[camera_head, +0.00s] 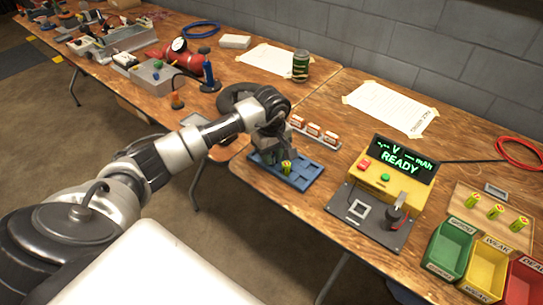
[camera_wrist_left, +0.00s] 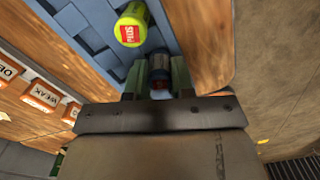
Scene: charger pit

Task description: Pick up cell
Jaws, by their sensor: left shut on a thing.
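The blue tray (camera_head: 297,180) lies near the front edge of the table, with square recesses in it. My left gripper (camera_head: 268,152) is low over its left part. In the left wrist view, the gripper (camera_wrist_left: 157,82) is shut on a dark blue cell (camera_wrist_left: 159,64), held between its two fingers. In the head view that cell is hidden behind the gripper. A yellow-green cell (camera_head: 286,168) stands in the tray beside the gripper; it also shows in the left wrist view (camera_wrist_left: 131,27) with a red label. My right gripper is not in view.
A yellow tester (camera_head: 398,186) reading READY stands right of the tray. Green (camera_head: 447,250), yellow (camera_head: 482,268) and red (camera_head: 524,284) bins sit at the right front. Small orange-white label blocks (camera_head: 314,130) stand behind the tray. Three cells (camera_head: 495,211) lie on a board.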

